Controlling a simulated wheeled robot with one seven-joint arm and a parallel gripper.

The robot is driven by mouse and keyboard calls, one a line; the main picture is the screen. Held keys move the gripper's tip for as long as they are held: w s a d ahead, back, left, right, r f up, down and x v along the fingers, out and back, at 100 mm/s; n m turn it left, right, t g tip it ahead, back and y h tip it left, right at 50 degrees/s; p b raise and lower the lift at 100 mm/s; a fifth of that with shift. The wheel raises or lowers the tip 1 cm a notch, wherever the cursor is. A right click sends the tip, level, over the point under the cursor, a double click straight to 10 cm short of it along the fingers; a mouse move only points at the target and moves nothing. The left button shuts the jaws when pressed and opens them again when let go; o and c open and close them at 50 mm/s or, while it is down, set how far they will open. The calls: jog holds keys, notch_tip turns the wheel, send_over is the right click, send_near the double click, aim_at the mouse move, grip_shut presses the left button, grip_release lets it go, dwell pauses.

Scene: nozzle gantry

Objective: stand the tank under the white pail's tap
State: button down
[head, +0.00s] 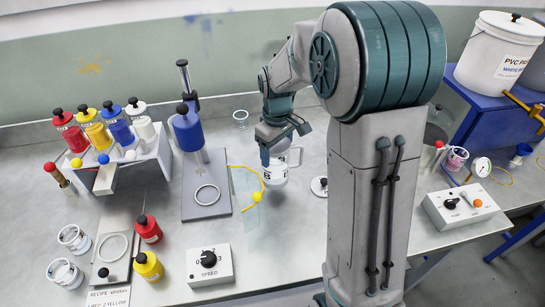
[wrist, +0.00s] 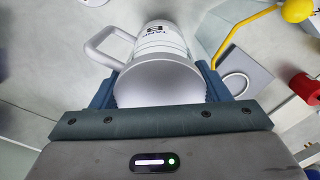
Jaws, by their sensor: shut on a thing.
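The tank (head: 277,174) is a white, jug-like vessel with a side handle, in the middle of the head view. In the wrist view the tank (wrist: 160,82) shows its label, which seems to read "TANK B", and its handle to the left. My gripper (head: 268,150) is shut on the tank, with a blue finger on either side in the wrist view (wrist: 160,92). I cannot tell whether the tank touches the bench. The white pail (head: 497,55), marked "PVC PA…", stands on a blue stand at the upper right, with a yellow tap (head: 524,104) near its base.
A yellow arm with a ball end (head: 257,196) and a clear panel stand just left of the tank. A small lid (head: 319,186) lies to its right. A switch box (head: 460,206), a gauge (head: 481,167) and a pink-marked cup (head: 456,159) stand below the pail.

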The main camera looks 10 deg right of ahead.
jog(key=shift+w+a+f, duration=0.3)
jog(key=shift+w+a, duration=0.05)
jog(key=shift+a, duration=0.05)
jog(key=shift+f+p, duration=0.5)
jog(key=shift+f, duration=1.5)
jog(key=shift+f, duration=0.2)
jog(key=shift+c, duration=2.4)
grip_release()
